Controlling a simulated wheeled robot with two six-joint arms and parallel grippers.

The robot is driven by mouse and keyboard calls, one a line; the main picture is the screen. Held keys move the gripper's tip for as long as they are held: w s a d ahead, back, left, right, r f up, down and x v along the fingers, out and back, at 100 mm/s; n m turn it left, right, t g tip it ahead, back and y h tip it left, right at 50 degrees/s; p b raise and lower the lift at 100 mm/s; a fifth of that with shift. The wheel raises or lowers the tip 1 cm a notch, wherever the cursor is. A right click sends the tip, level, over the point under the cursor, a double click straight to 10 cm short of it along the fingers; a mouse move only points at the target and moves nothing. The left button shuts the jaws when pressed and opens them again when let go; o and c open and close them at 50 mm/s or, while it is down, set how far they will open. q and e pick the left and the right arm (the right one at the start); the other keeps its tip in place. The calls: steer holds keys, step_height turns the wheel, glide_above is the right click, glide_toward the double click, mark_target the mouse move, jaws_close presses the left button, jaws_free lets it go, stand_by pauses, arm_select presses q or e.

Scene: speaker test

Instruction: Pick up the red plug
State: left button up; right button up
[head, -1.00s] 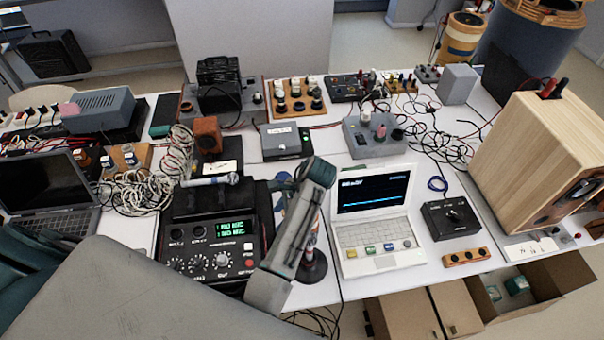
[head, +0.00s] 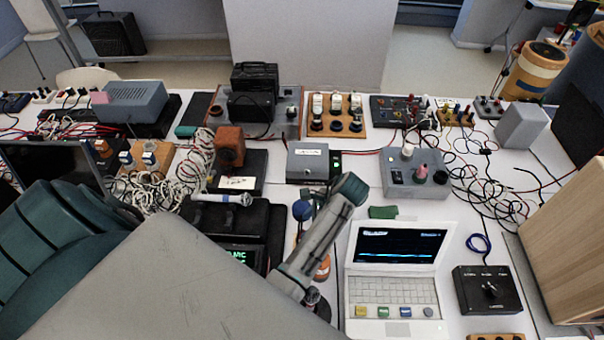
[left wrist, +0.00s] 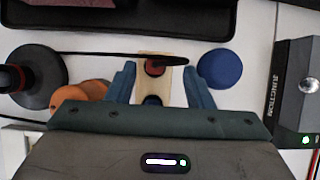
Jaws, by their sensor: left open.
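In the left wrist view a small wooden block (left wrist: 172,96) lies on the white table with a red plug-like piece (left wrist: 154,67) upright on it and a dark lead running from it. My left gripper (left wrist: 161,84) is open and empty, with one finger to each side of the block. I cannot tell how high the fingers are above it. In the head view my arm hides the block and most of this gripper. My right gripper is not in view.
A black round base (left wrist: 30,75) and orange round pieces (left wrist: 82,98) are close to the left finger, a blue disc (left wrist: 220,68) to the right. The junction box (head: 308,162) is farther back. A laptop (head: 392,290) stands right of my arm. Tangled white cables (head: 150,195) lie left.

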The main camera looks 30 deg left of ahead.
arm_select(q)
steer(key=shift+s+a+f+p, duration=0.15)
steer(key=shift+s+f+p, duration=0.15)
steer(key=shift+f, duration=0.2)
steer(key=shift+s+a+f+p, duration=0.1)
steer(key=shift+s+f+p, duration=0.05)
steer(key=shift+f+p, duration=0.3)
steer(key=shift+x, duration=1.15)
steer(key=shift+f, duration=0.25)
steer(key=c, duration=0.9)
jaws_close()
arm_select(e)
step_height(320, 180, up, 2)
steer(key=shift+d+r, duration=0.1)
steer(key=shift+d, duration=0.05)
